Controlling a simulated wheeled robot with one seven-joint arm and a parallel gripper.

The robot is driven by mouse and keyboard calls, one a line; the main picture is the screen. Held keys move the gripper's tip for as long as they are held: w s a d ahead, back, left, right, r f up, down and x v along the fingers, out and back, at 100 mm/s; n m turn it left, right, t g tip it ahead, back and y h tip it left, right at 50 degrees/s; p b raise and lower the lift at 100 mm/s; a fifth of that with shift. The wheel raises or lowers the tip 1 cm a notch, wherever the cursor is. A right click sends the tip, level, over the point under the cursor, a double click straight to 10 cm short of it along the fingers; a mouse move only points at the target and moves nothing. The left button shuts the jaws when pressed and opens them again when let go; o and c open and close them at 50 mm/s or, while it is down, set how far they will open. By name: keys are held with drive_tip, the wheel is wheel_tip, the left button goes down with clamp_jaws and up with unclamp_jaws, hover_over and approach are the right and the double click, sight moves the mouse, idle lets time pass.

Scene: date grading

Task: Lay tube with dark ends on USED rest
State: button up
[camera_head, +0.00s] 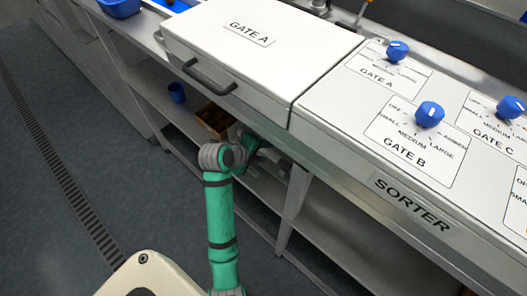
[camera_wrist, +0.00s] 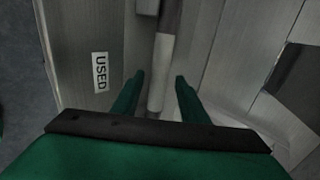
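In the wrist view a pale tube (camera_wrist: 160,72) runs up the picture between the two fingers of my gripper (camera_wrist: 159,76). Its far part is dark; its near end is hidden behind my gripper body. The fingers are apart, with a gap on each side of the tube; whether they straddle it or hover above it is unclear. A white USED label (camera_wrist: 100,72) is on a grey surface left of the tube. I cannot make out the rest itself. In the head view my gripper (camera_head: 262,152) is low beside the sorter's front, partly in shadow; the tube is not discernible there.
A blue cup (camera_head: 177,93) and a brown crate (camera_head: 214,120) stand on the shelf below. A table leg (camera_head: 293,205) is right of my gripper. The floor at left is clear.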

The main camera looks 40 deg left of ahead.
drive_tip(key=v, duration=1.2)
idle(0.6)
